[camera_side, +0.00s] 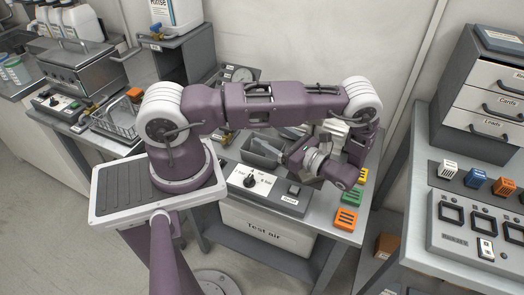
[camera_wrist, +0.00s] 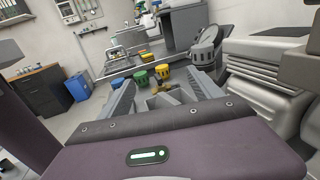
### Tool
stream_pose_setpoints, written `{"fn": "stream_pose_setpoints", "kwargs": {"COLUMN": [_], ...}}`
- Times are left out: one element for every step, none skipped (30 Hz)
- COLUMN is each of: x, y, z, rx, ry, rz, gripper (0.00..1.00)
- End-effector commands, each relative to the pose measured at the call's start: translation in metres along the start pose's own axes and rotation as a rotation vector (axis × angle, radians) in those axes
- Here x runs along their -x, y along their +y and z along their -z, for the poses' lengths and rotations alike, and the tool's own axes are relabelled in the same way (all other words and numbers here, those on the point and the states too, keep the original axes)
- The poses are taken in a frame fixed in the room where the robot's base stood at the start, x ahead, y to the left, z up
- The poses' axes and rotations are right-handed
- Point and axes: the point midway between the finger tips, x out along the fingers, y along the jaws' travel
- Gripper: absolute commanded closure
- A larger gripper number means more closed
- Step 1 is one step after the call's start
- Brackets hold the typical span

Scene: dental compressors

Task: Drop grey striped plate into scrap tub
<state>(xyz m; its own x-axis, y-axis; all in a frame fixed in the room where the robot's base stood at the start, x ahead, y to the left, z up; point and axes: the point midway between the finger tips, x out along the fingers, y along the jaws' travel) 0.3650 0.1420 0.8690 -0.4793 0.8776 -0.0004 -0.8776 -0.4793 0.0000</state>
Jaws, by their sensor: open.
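My gripper (camera_side: 290,143) is over the middle bench in the side view, close to the upper right of a dark grey open tub (camera_side: 258,160); I cannot tell if this is the scrap tub. In the wrist view my gripper (camera_wrist: 165,88) has its two grey fingers spread apart, and no plate shows held between them. I cannot make out a grey striped plate for certain. A pale layered stack (camera_side: 335,127) is partly hidden behind my wrist in the side view. A large ridged grey-white stack (camera_wrist: 265,70) fills the right of the wrist view.
A control box (camera_side: 265,190) with a knob stands at the bench front. Orange (camera_side: 346,218), green (camera_side: 352,198) and yellow (camera_side: 362,176) blocks line the bench's right edge. A drawer cabinet (camera_side: 490,90) stands right. A wire basket (camera_side: 115,122) is left. The wrist view shows a blue bin (camera_wrist: 78,87).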

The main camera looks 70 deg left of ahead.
Motion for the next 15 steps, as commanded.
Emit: {"fn": "stream_pose_setpoints", "kwargs": {"x": [0.005, 0.010, 0.018, 0.025, 0.032, 0.041, 0.046, 0.052, 0.058, 0.062, 0.065, 0.067, 0.069, 0.070, 0.070], "y": [0.000, -0.001, 0.000, -0.001, -0.001, 0.000, 0.000, 0.000, 0.000, 0.000, 0.000, 0.000, 0.000, 0.000, 0.000], "z": [0.000, 0.001, 0.001, 0.001, 0.001, 0.001, 0.001, 0.001, 0.001, 0.001, 0.000, 0.000, 0.000, 0.000, 0.000], "rx": [0.001, 0.002, 0.003, 0.002, 0.003, 0.002, 0.002, 0.003, 0.002, 0.002, 0.002, 0.002, 0.001, 0.000, 0.000], "ry": [0.001, 0.002, 0.002, 0.003, 0.002, 0.002, 0.002, 0.002, 0.001, 0.001, 0.000, 0.001, 0.001, 0.000, 0.000], "rz": [0.003, 0.003, 0.003, 0.005, 0.004, 0.004, 0.004, 0.003, 0.003, 0.003, 0.002, 0.002, 0.001, 0.001, 0.000], "gripper": [0.26, 0.26, 0.26, 0.26, 0.26, 0.26, 0.26, 0.26, 0.26, 0.26, 0.26, 0.26, 0.26, 0.26, 0.26]}}
